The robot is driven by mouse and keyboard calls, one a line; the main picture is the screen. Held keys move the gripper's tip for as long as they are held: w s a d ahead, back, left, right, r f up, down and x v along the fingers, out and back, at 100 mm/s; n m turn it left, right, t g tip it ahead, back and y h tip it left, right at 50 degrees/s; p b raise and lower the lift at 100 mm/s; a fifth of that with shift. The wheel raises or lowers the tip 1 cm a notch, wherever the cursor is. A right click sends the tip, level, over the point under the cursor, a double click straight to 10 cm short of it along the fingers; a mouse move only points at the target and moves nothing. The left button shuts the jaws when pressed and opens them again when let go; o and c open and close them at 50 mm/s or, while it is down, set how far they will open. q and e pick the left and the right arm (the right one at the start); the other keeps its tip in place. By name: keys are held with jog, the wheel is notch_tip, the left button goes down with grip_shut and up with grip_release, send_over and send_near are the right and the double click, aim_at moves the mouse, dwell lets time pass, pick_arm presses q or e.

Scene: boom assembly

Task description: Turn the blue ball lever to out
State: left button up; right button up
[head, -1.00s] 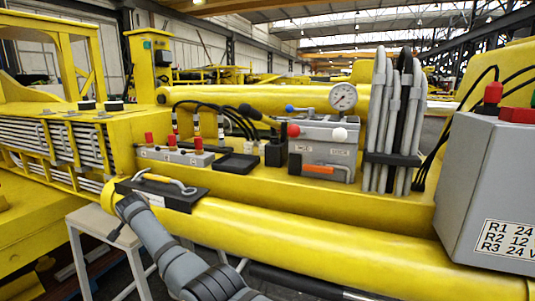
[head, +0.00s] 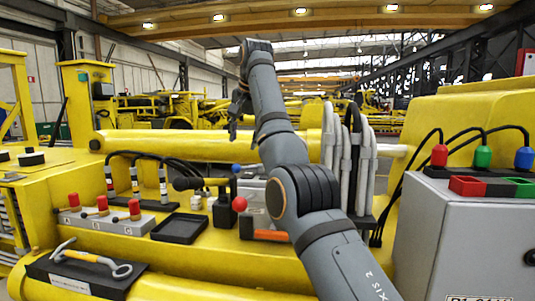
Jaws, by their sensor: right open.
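The blue ball lever (head: 236,168) stands on the grey valve block in the middle of the yellow boom. Its blue ball shows just left of my right arm; most of its stem is hard to make out. A red ball (head: 239,203) is below it at the block's front. My right arm crosses in front of the block and hides much of it. My right gripper (head: 233,126) is open and empty, raised above and behind the blue ball in the picture, apart from it. My left gripper is not in view.
A grey control box (head: 465,235) with red, green and blue plugs stands at the right. Grey hoses (head: 345,155) rise behind my arm. Left of the block are a black tray (head: 180,229), small red-knobbed levers (head: 104,202) and a yellow-handled tool (head: 92,258) on a dark mat.

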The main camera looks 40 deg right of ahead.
aim_at(237, 165)
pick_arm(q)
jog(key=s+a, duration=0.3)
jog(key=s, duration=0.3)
pick_arm(e)
jog(key=p+x, duration=0.1)
jog(key=x, duration=0.2)
jog(key=p+x, duration=0.2)
jog(key=a+p+x, duration=0.1)
jog(key=p+x, duration=0.1)
jog(key=x, duration=0.1)
jog(key=shift+w+f, duration=0.15)
jog(key=shift+f, duration=0.15)
jog(key=shift+a+f, duration=0.1)
jog(key=shift+f, duration=0.15)
jog(key=shift+a+f, duration=0.1)
jog(key=shift+w, duration=0.1)
jog(key=shift+f, duration=0.15)
jog(key=c, duration=0.5)
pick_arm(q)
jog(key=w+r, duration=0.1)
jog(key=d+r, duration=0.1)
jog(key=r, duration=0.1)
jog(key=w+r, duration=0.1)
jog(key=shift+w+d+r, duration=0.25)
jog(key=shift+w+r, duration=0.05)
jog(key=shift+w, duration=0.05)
pick_arm(e)
grip_shut()
